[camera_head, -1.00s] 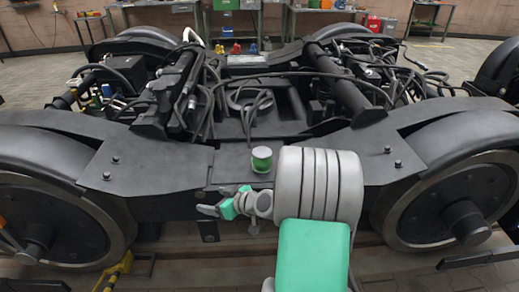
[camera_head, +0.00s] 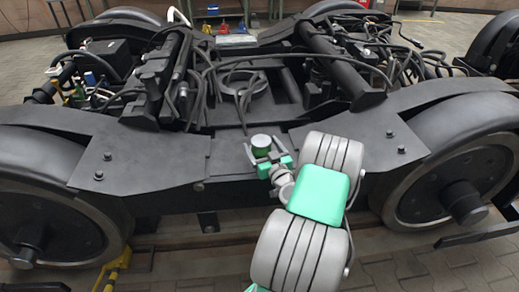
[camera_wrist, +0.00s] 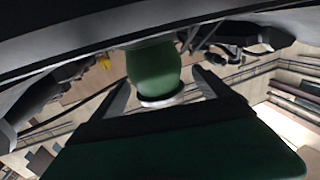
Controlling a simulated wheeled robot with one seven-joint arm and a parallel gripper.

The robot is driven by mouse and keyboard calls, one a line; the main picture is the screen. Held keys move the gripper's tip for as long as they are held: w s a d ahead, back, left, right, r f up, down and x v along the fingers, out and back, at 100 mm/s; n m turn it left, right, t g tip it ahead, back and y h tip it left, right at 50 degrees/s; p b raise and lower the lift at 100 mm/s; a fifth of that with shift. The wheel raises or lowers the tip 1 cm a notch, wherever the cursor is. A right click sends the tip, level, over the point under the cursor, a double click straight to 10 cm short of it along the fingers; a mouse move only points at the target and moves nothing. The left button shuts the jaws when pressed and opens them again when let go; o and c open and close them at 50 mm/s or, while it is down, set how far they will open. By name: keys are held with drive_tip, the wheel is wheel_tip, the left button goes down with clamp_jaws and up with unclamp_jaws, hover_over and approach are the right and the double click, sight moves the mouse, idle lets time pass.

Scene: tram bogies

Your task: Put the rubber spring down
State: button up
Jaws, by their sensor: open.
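The rubber spring (camera_head: 261,142) is a short green cylinder with a paler top. It stands upright on the dark flat middle beam of the bogie frame (camera_head: 232,156). My gripper (camera_head: 264,156) is low at the spring, with one finger on each side of it. In the wrist view the green spring (camera_wrist: 153,72) with its light end ring shows between my two fingers (camera_wrist: 160,92). The fingers are spread wide, with gaps visible on both sides of the spring. Part of the spring's lower body is hidden behind my gripper in the head view.
Cables and a black hose (camera_head: 300,72) run over the bogie behind the spring. Large wheels stand at left (camera_head: 38,235) and right (camera_head: 465,190). The beam around the spring is mostly bare.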

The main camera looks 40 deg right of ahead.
sight(259, 139)
drive_tip(key=x, duration=0.3)
drive_tip(key=shift+w+d, duration=0.2)
clamp_jaws()
idle(0.8)
